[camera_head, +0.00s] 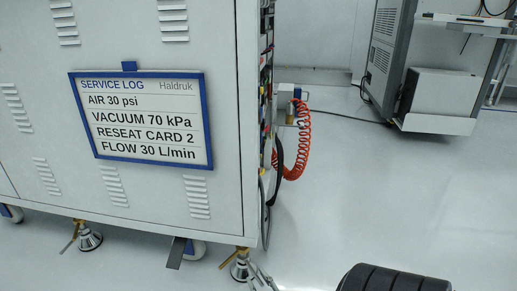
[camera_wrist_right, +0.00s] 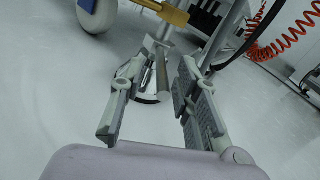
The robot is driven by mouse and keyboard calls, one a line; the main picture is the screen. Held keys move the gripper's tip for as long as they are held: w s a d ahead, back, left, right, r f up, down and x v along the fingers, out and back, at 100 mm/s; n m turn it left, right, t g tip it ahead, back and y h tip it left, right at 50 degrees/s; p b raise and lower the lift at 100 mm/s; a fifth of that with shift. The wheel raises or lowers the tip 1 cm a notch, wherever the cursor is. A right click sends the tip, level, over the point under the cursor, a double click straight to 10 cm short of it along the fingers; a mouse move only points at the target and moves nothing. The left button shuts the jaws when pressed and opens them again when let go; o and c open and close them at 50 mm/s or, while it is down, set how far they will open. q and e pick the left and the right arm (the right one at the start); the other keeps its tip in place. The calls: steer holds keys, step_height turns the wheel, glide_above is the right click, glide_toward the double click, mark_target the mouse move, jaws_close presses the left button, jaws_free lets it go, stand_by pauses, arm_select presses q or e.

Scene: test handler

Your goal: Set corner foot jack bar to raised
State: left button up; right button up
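The corner foot jack (camera_head: 239,270) stands under the cabinet's near right corner. Its brass-coloured bar (camera_head: 229,258) slants down to the left from the stem. My right gripper (camera_head: 263,279) is close beside the jack at the bottom of the head view. In the wrist view its two fingers (camera_wrist_right: 155,118) are spread, with the foot showing in the gap beyond them. My left gripper is not in view.
The white cabinet (camera_head: 150,195) carries a service log sign (camera_head: 141,118). A second foot jack (camera_head: 89,238), a dark pedal-like plate (camera_head: 177,253) and casters are along its lower edge. A red coiled hose (camera_head: 300,145) hangs at its right side.

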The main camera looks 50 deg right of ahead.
steer(key=v, duration=1.1)
steer(key=shift+s+a, duration=0.1)
steer(key=shift+s, duration=0.3)
